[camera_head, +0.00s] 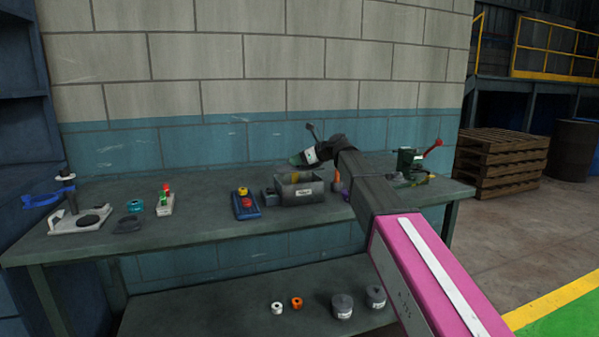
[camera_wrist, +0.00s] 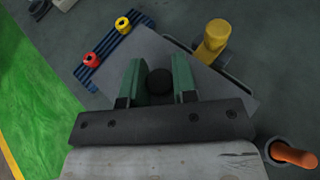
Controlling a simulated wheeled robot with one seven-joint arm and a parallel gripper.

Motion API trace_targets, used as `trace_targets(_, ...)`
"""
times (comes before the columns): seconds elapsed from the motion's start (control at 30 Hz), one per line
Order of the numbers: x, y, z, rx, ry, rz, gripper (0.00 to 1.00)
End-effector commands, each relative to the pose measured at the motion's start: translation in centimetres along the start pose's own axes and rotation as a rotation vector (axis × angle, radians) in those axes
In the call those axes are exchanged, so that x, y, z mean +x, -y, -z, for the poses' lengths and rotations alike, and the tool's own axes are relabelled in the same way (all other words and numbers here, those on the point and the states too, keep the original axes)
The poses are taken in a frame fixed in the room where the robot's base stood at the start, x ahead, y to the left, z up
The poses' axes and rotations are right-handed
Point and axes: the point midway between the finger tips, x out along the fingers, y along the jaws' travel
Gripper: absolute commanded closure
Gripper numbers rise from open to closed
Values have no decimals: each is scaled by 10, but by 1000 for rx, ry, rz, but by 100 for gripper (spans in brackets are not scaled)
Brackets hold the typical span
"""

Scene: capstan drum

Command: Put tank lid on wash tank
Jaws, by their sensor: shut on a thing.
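My gripper (camera_wrist: 158,82) is shut on the round black knob (camera_wrist: 160,82) of the tank lid, one green finger on each side. The tank lid (camera_wrist: 215,100) is a flat grey plate, held below the fingers in the wrist view. In the head view my gripper (camera_head: 302,156) is above the wash tank (camera_head: 316,192), a grey box with a white label on its front. The tank's top looks uncovered there, and the lid is hard to make out. In the wrist view the lid hides most of what lies under it.
A yellow-handled thing (camera_wrist: 212,42) shows past the lid. An orange handle (camera_wrist: 292,155) stands in a holder. A green machine (camera_head: 408,160) is farther right.

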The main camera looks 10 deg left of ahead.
Motion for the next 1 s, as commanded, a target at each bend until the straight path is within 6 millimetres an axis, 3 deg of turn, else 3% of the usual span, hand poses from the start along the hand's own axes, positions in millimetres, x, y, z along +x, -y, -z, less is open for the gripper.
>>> trace_targets(0.23,2,5,13,1,0,-1,100)
trace_targets(0.47,14,5,40,1,0,-1,100)
trace_targets(0.87,16,5,44,0,0,0,100)
trace_targets(0.9,16,5,44,0,0,0,64)
trace_targets(0.97,16,5,44,0,0,0,48)
trace_targets(1.0,16,5,44,0,0,0,48)
